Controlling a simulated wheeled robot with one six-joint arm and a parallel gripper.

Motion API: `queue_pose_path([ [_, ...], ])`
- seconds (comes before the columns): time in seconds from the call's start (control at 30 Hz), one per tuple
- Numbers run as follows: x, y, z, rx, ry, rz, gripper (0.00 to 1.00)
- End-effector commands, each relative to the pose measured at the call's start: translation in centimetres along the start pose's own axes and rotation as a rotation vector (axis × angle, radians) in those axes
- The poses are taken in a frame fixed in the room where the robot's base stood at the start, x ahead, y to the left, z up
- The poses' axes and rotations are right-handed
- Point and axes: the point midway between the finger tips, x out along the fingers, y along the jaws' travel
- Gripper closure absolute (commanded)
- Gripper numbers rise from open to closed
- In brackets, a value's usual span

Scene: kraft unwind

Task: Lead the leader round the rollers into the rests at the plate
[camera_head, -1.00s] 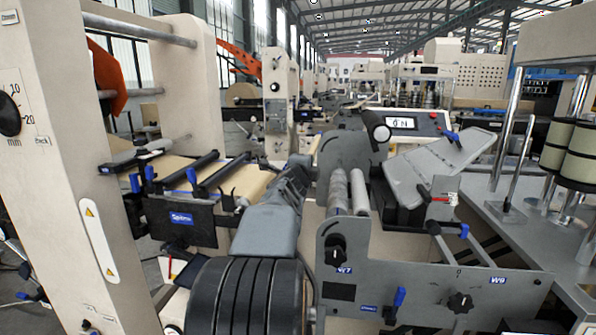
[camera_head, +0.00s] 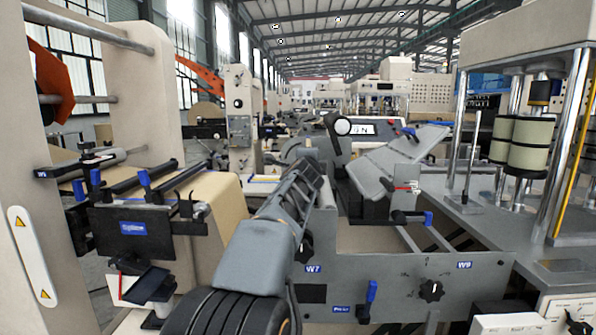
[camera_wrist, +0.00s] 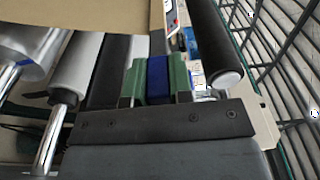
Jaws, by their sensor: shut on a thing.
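My gripper (camera_wrist: 158,82) has green fingers and is shut on a blue piece (camera_wrist: 158,70), which I take to be the end of the leader. In the head view my arm reaches forward to the middle, and its dark end hides the held piece. Brown kraft web (camera_wrist: 75,15) crosses the top left of the wrist view. A pale roller (camera_wrist: 78,68) lies left of my fingers and a dark roller (camera_wrist: 214,45) right of them, both apart from the fingers. A tilted grey plate (camera_head: 395,165) stands right of my arm's end. I cannot make out the rests.
A grey side panel (camera_head: 385,285) with knobs and blue levers stands at the front right. A kraft-covered station (camera_head: 215,195) with dark bars stands at the left, beside a tall beige frame (camera_head: 30,235). A press with posts (camera_head: 545,130) stands at the far right.

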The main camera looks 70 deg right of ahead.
Motion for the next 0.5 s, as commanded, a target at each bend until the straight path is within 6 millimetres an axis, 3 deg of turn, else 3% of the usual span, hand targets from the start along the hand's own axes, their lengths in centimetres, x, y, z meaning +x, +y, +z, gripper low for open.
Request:
queue_pose_path([
  [0.5, 0.7, 0.1, -6.1, 0.001, 0.003, -0.002, 1.0],
])
